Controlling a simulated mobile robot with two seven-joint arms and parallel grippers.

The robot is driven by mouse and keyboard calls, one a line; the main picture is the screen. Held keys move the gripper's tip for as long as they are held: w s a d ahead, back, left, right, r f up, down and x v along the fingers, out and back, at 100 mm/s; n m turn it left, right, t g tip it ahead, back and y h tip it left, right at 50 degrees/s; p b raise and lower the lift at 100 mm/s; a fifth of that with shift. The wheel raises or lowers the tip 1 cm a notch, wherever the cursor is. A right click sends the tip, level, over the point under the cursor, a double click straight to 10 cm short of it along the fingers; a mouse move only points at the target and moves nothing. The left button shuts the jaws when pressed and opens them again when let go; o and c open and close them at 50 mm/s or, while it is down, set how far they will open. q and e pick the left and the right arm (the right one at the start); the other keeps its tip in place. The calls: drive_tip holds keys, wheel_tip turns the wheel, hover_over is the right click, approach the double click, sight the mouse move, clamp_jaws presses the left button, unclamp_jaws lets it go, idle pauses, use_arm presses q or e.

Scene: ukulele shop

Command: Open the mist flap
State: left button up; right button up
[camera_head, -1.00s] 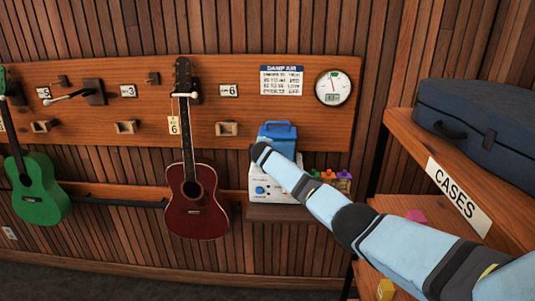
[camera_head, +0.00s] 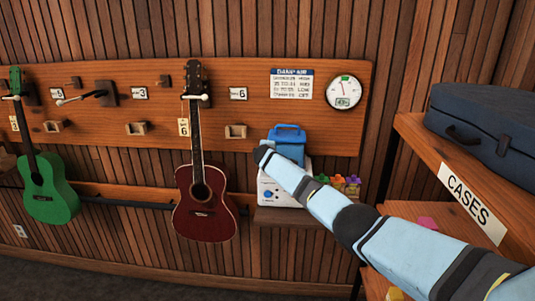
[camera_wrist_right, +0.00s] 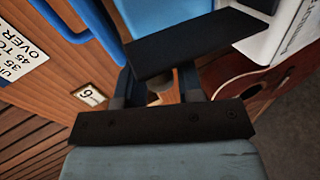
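The humidifier stands on a small wall shelf: a white body (camera_head: 267,191) with a blue knob, and a blue tank (camera_head: 286,135) with a handle on top. No mist flap can be made out for certain. My right arm reaches in from the lower right, its dark end in front of the tank, and it hides part of the humidifier and my gripper in the head view. In the right wrist view my right gripper (camera_wrist_right: 160,85) is close to the blue tank (camera_wrist_right: 165,15); its dark parts overlap, so its opening is unclear. My left gripper is out of view.
A red ukulele (camera_head: 203,205) hangs left of the humidifier, with a green one (camera_head: 45,190) farther left. Small coloured items (camera_head: 345,185) sit right of the humidifier. A shelf with a blue case (camera_head: 490,125) stands at the right.

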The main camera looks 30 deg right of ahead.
drive_tip(key=v, duration=1.4)
drive_tip(key=shift+f, duration=0.1)
idle(0.4)
